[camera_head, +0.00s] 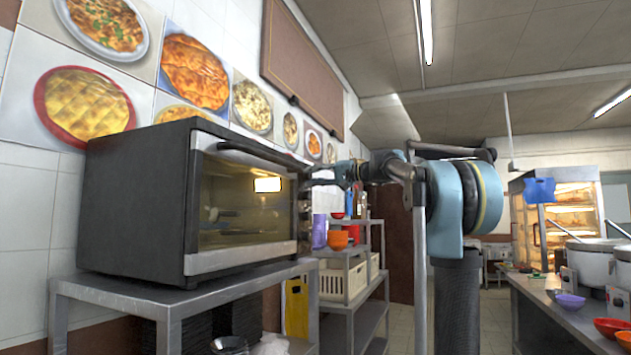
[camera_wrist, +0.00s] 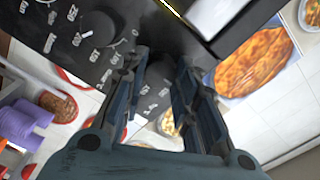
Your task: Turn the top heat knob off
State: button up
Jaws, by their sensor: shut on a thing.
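The toaster oven (camera_head: 135,205) stands on a metal shelf, its glass door (camera_head: 240,205) closed and lit inside. Its control panel (camera_head: 304,215) is a narrow dark strip at the door's right edge. My gripper (camera_head: 318,180) reaches the upper end of this strip from the right. In the wrist view my gripper (camera_wrist: 161,66) has its two dark fingers closed at the panel, around the top heat knob, which is mostly hidden between them. Another round dark knob (camera_wrist: 97,30) with white markings is clear of the fingers, to their upper left. The held knob's pointer and setting cannot be seen.
The oven's metal shelf (camera_head: 180,295) has its edge below the door. Behind it, a rack holds purple containers (camera_head: 320,232), orange bowls (camera_head: 338,240) and a cream crate (camera_head: 342,280). A counter with pots (camera_head: 592,262) and bowls stands at the right. Pictures hang on the left wall.

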jog(key=shift+w+n, duration=0.1)
jog(key=shift+n, duration=0.3)
jog(key=o, duration=1.1)
jog(key=shift+w, duration=0.1)
jog(key=v, duration=1.2)
